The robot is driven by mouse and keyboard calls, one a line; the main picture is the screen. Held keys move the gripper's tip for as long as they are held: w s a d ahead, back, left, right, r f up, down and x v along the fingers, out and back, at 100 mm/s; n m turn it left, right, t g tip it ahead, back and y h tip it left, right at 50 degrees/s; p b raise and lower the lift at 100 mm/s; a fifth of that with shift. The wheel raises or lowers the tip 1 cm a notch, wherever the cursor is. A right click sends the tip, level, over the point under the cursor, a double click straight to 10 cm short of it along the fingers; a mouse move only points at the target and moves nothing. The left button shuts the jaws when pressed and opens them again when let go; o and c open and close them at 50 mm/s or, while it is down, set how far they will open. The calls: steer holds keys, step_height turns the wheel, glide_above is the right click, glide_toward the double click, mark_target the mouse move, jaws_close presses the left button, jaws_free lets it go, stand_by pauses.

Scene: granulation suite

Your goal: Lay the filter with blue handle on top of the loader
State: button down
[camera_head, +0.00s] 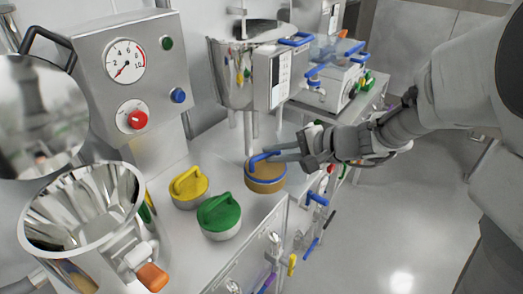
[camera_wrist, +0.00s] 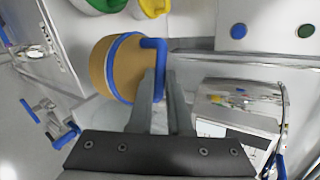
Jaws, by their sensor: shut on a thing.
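The filter with blue handle (camera_head: 265,182) is a round tan disc with a blue rim and a blue bar handle. It is upright at the right part of the steel bench top, near its front edge; I cannot tell whether it touches the bench. My gripper (camera_head: 270,156) reaches in from the right and is shut on the blue handle. In the wrist view the filter (camera_wrist: 108,72) shows left of the fingertips (camera_wrist: 162,78), with its handle between them. No part is clearly marked as the loader; an open steel hopper (camera_head: 85,215) stands at the front left.
A yellow-handled filter (camera_head: 188,190) and a green-handled filter (camera_head: 219,217) sit left of the tan one. A gauge panel (camera_head: 130,80) stands behind the hopper. A steel vessel (camera_head: 230,75) with a white display box (camera_head: 272,78) stands behind my gripper. Blue-handled equipment (camera_head: 330,80) is farther back.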

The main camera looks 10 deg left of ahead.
mark_target(259, 170)
steer(key=x, duration=0.4)
steer(key=shift+s+a+f+b, duration=0.1)
steer(key=shift+s+a+b, duration=0.05)
steer(key=shift+a+b, duration=0.15)
steer(key=shift+f, duration=0.25)
steer(key=shift+f+b, duration=0.8)
steer(key=shift+f, duration=1)
steer(key=shift+f, duration=0.15)
steer(key=c, duration=0.9)
jaws_free()
steer(key=shift+o, duration=0.2)
